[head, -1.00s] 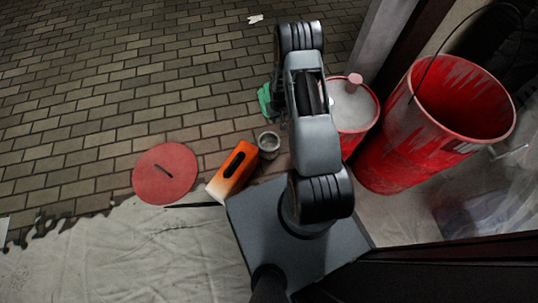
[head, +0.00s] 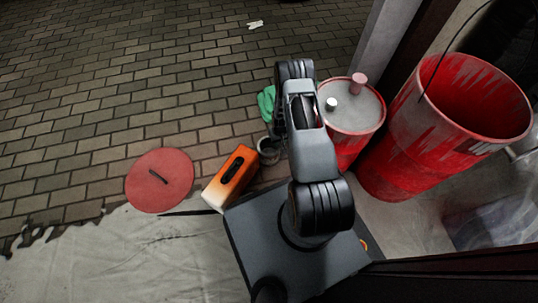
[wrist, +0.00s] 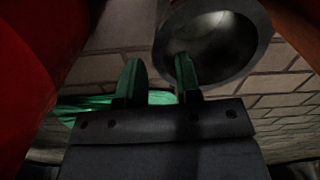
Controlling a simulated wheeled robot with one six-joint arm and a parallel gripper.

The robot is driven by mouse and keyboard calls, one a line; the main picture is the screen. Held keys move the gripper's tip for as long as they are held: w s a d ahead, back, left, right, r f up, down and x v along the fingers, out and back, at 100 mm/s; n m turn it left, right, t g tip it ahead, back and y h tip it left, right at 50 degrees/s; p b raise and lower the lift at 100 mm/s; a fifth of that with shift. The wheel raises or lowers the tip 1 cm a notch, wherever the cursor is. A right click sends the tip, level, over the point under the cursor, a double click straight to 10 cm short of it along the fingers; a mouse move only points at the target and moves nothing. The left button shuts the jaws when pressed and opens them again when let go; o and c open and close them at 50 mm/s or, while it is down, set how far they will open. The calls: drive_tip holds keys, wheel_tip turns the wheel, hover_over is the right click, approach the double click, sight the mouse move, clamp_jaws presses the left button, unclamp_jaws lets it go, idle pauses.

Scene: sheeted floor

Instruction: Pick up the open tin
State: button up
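The open tin (head: 267,153) is a small grey can on the paving, just left of my arm in the head view. In the wrist view, the tin (wrist: 228,45) shows its round mouth towards the camera at the top right. My gripper (wrist: 160,76) is open with two green fingers apart. The right finger overlaps the tin's mouth and the left one lies outside its rim. I cannot tell whether either touches. The gap looks empty apart from part of the rim. In the head view, my arm hides the gripper.
An orange-and-white block (head: 231,178) lies close left of the tin. A round red disc (head: 159,181) lies farther left. A red can with a pale lid (head: 354,104) and a large red bucket (head: 440,130) stand right. Green cloth (head: 266,103) lies behind the tin.

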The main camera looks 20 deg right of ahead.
sight(279, 145)
wheel_tip(279, 145, down, 5)
drive_tip(key=b, duration=0.3)
drive_tip(key=shift+r, duration=0.15)
clamp_jaws()
idle(0.3)
